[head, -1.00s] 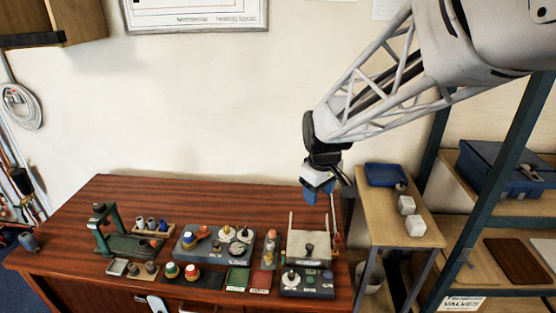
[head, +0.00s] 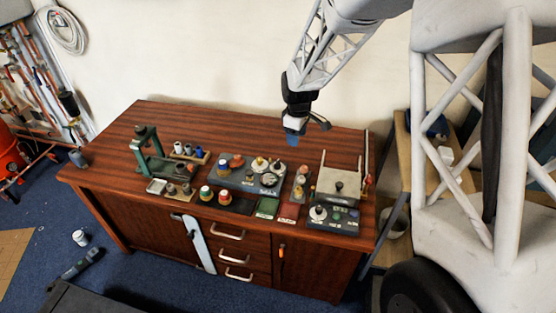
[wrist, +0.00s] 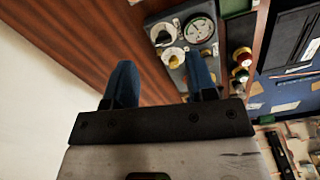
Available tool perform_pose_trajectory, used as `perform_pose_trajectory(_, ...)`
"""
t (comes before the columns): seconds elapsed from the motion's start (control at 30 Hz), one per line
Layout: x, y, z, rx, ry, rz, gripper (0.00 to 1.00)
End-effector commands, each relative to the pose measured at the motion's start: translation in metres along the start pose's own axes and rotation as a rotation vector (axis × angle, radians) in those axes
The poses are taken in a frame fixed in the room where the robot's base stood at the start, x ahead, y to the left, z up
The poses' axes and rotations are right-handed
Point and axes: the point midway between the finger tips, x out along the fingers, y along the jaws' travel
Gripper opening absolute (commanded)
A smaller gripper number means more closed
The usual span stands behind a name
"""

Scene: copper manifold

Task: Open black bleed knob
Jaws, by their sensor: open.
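My gripper (head: 292,139) hangs above the back of the wooden workbench, with its blue fingers apart and nothing between them. In the wrist view, the two fingers of my gripper (wrist: 162,80) show over bare wood beside a grey panel. That grey panel (head: 238,177) carries a round dial gauge (head: 268,180), which also shows in the wrist view (wrist: 198,28), with pale and yellow knobs beside it. A grey box (head: 352,201) at the right has a small dark knob (head: 339,186) on top. I cannot tell for sure which knob is the black bleed knob.
A green press (head: 146,150) stands at the bench's left. Red-topped and green-topped parts (head: 206,193) sit near the front edge. A control panel (head: 333,219) lies before the grey box, beside a thin upright rod (head: 362,160). The bench's back left is clear.

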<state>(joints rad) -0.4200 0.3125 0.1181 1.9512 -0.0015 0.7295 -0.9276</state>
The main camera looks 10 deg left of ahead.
Motion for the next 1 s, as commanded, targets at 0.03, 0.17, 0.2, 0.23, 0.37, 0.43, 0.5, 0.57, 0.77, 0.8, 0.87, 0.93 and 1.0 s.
perform_pose_trajectory(0.03, 0.012, 0.002, -0.011, -0.027, -0.003, -0.005, 0.51)
perform_pose_trajectory(0.17, 0.039, 0.005, -0.036, -0.098, -0.008, -0.014, 0.51)
perform_pose_trajectory(0.2, 0.046, 0.006, -0.042, -0.117, -0.01, -0.016, 0.51)
perform_pose_trajectory(0.23, 0.051, 0.006, -0.047, -0.131, -0.01, -0.018, 0.51)
perform_pose_trajectory(0.37, 0.068, 0.007, -0.062, -0.177, -0.014, -0.024, 0.51)
perform_pose_trajectory(0.43, 0.075, 0.007, -0.068, -0.193, -0.014, -0.026, 0.51)
perform_pose_trajectory(0.5, 0.078, 0.008, -0.071, -0.203, -0.014, -0.026, 0.51)
perform_pose_trajectory(0.57, 0.079, 0.008, -0.073, -0.209, -0.014, -0.026, 0.51)
perform_pose_trajectory(0.77, 0.08, 0.008, -0.073, -0.21, -0.014, -0.026, 0.51)
perform_pose_trajectory(0.8, 0.08, 0.008, -0.073, -0.21, -0.014, -0.026, 0.51)
perform_pose_trajectory(0.87, 0.08, 0.008, -0.073, -0.21, -0.015, -0.026, 0.51)
perform_pose_trajectory(0.93, 0.081, 0.008, -0.073, -0.21, -0.015, -0.026, 0.51)
perform_pose_trajectory(1.0, 0.082, 0.008, -0.073, -0.21, -0.015, -0.027, 0.51)
